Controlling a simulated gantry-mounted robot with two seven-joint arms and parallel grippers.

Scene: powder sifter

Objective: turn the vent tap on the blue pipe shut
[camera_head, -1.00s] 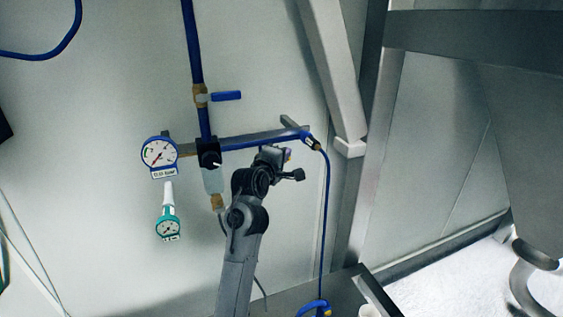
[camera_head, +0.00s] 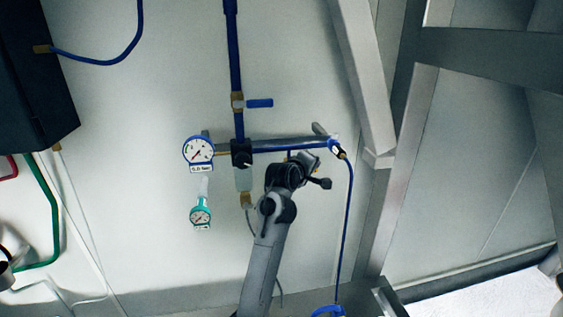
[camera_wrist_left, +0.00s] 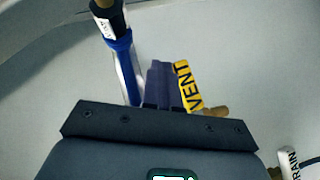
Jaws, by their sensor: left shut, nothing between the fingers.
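The blue pipe (camera_head: 285,146) runs level along the wall in the head view; its blue-sleeved end also shows in the left wrist view (camera_wrist_left: 122,65). In the left wrist view a yellow VENT label (camera_wrist_left: 187,86) stands beside a brass fitting (camera_wrist_left: 214,110). My left gripper (camera_wrist_left: 162,84) is shut and empty, its fingers close to the left of the label; I cannot tell whether they touch. In the head view my left gripper (camera_head: 307,162) is just below the pipe's right part, and the vent tap cannot be made out there. My right gripper is not in view.
A blue-handled tap (camera_head: 259,103) sits on the upright pipe above. A round gauge (camera_head: 199,150) and a teal gauge (camera_head: 200,216) are to the left. A grey beam (camera_head: 362,80) stands right. A DRAIN label (camera_wrist_left: 289,162) shows lower right in the wrist view.

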